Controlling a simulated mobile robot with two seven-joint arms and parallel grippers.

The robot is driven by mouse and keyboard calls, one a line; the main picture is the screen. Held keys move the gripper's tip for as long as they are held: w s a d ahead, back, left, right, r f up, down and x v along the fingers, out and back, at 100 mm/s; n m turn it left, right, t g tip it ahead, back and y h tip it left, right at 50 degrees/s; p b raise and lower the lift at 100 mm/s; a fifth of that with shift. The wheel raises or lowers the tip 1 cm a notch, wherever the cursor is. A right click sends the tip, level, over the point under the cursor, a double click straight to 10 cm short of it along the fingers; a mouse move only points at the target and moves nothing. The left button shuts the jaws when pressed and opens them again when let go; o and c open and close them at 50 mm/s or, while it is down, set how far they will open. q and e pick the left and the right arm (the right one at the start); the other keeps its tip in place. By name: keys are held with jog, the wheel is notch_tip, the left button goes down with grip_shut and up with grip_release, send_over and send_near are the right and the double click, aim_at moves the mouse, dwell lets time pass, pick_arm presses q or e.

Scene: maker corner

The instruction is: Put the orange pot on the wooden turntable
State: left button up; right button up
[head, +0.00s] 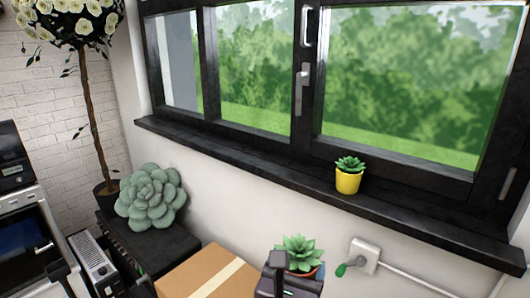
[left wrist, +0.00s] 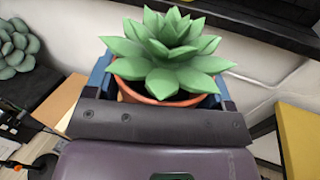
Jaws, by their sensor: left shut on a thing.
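The orange pot (left wrist: 165,99) with a green succulent in it is in my left gripper (left wrist: 165,90), between its two blue-edged fingers in the left wrist view. In the head view the same pot's plant (head: 299,252) shows at the bottom, right of centre, with my left gripper (head: 290,278) in front of it. The gripper hides most of the pot. The pot looks upright. I do not see the wooden turntable in either view. My right gripper is not in view.
A yellow pot (head: 348,181) with a small succulent stands on the dark windowsill (head: 250,168). A cardboard box (head: 207,274) is left of my gripper. A large pale succulent (head: 152,198) sits on a dark surface further left. A wall socket (head: 364,255) with a green plug is at right.

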pick_arm(q)
jog(key=a+f+n+y, duration=0.2)
jog(key=a+f+y, duration=0.1)
jog(key=a, duration=1)
jog(key=w+a+f+n+t+y, duration=0.1)
jog(key=a+f, duration=0.4)
jog(key=a, duration=0.9)
jog(key=shift+w+n+y, duration=0.15)
jog(key=shift+n+y, duration=0.35)
jog(key=shift+y, duration=0.6)
